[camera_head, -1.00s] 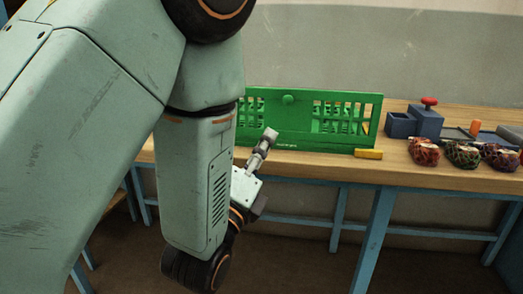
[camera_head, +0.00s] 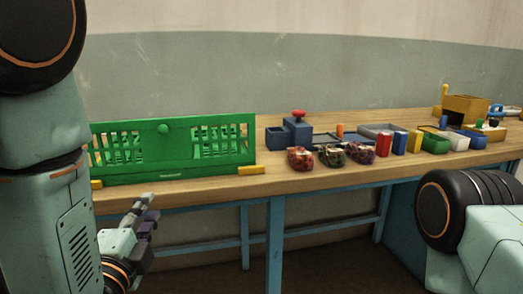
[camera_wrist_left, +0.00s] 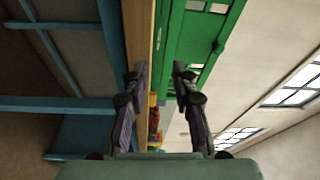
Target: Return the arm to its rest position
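My left arm comes in at the left of the head view. Its gripper (camera_head: 146,203) is in front of the table's front edge, below the green crate. In the left wrist view the two fingers of the gripper (camera_wrist_left: 160,72) stand apart with nothing held between them. Behind them show the table edge and the green crate (camera_wrist_left: 188,40). Part of my right arm (camera_head: 470,225) shows at the lower right of the head view; its gripper is out of the picture.
The green crate (camera_head: 173,170) stands on the wooden table (camera_head: 225,186) at the left, with yellow blocks at its front corners. Net sacks (camera_head: 300,160), a blue box with a red knob (camera_head: 298,130) and several coloured bins stand to its right. Blue legs (camera_head: 275,240) support the table.

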